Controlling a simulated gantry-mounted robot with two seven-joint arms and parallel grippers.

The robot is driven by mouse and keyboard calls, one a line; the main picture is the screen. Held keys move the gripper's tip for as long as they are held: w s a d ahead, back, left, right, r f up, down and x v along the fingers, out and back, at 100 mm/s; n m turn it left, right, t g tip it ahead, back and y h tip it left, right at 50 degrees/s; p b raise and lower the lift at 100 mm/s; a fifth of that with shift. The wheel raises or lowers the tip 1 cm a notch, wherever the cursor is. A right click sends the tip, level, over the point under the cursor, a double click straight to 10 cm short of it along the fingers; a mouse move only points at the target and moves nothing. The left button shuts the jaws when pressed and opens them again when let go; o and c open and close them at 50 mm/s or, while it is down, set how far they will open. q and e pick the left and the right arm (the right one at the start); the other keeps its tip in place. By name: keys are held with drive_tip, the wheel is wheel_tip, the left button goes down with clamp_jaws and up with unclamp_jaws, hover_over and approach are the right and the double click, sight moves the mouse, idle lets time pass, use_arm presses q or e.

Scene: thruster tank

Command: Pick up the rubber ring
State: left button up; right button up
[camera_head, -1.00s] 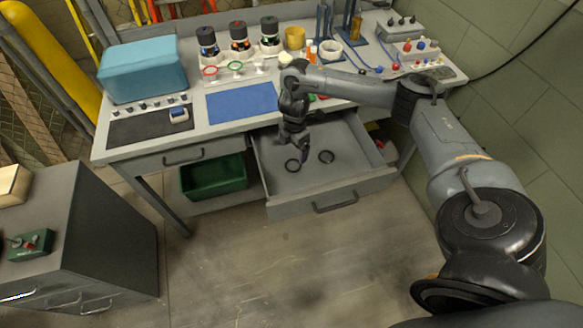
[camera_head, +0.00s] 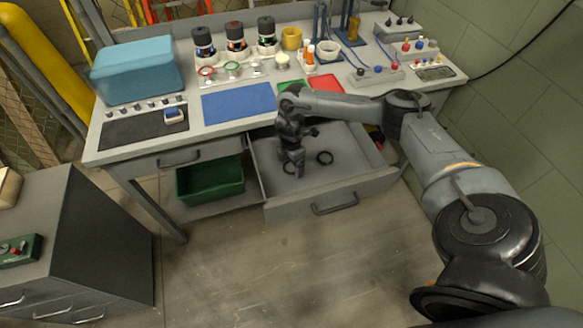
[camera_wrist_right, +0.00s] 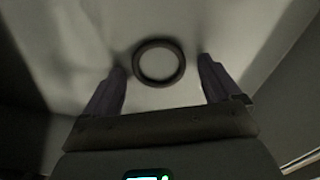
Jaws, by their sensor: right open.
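The left ring (camera_head: 290,167) is partly hidden behind my right gripper (camera_head: 298,172). My right gripper is down in the drawer and points at its floor. In the right wrist view one dark ring (camera_wrist_right: 159,63) lies flat just ahead of the open fingers (camera_wrist_right: 162,76), roughly centred between them. Nothing is held between the fingers. My left gripper is not in any view.
The drawer walls stand close around the gripper. The workbench above holds a blue mat (camera_head: 238,103), a teal box (camera_head: 137,70), several black-capped jars and a red mat (camera_head: 327,84). A green bin (camera_head: 210,180) sits below, left of the drawer.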

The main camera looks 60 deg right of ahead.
idle(0.4)
drive_tip(key=c, duration=1.1)
